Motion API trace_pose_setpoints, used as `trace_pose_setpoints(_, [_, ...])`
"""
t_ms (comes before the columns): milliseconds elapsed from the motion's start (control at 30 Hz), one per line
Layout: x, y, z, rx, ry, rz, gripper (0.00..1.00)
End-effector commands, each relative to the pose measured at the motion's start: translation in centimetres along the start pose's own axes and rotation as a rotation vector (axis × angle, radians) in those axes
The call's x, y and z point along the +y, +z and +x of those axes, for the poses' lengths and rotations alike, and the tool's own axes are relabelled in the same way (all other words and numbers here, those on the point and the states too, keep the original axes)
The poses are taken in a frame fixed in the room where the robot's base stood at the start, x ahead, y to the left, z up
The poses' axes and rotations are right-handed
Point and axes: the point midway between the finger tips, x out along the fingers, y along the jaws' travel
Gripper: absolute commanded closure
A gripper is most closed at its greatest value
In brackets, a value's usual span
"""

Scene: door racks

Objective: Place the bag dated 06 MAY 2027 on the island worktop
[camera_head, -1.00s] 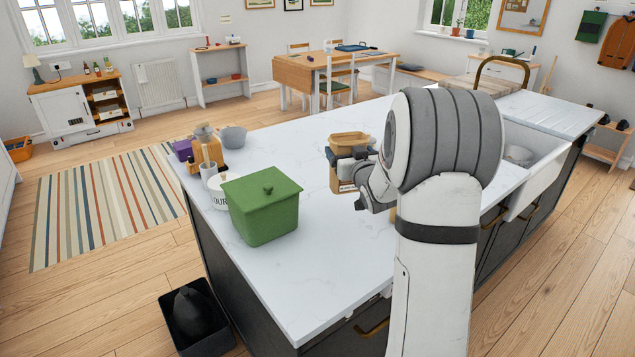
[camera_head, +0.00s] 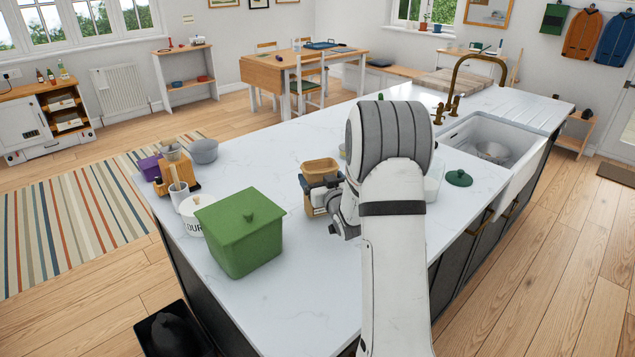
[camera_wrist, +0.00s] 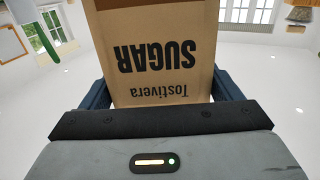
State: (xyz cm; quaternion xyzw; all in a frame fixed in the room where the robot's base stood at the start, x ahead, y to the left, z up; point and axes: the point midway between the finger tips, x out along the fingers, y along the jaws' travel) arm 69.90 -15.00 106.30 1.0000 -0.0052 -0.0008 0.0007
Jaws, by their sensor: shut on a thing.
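A brown paper bag (camera_wrist: 160,50) printed SUGAR and Tostivera appears upside down in the wrist view. My gripper (camera_wrist: 162,90) is shut on it, with a dark blue finger at each side. No date is readable on the visible face. In the head view the bag (camera_head: 313,201) is over the white island worktop (camera_head: 290,290), partly hidden by my gripper (camera_head: 325,183). I cannot tell whether its base touches the worktop. A tan shape (camera_head: 320,166) shows just above the jaws; I cannot tell if it is the bag's top or a bowl behind.
A green lidded box (camera_head: 240,235), a white flour canister (camera_head: 192,215), a grey bowl (camera_head: 204,150) and a purple box (camera_head: 149,167) stand to the left. A dark green lid (camera_head: 459,178) lies by the sink (camera_head: 490,145). The worktop's front middle is clear.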

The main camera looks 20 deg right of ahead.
Motion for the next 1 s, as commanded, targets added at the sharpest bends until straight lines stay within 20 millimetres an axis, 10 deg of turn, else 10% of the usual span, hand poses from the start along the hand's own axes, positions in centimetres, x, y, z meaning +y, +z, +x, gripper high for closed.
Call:
trace_pose_setpoints(533, [-0.1,2.0,0.0,0.002,-0.002,-0.001,0.47])
trace_pose_setpoints(567, [-0.1,1.9,0.0,0.002,-0.002,-0.001,0.15])
trace_pose_setpoints(1000, [-0.2,1.7,0.0,0.001,-0.003,-0.001,0.0])
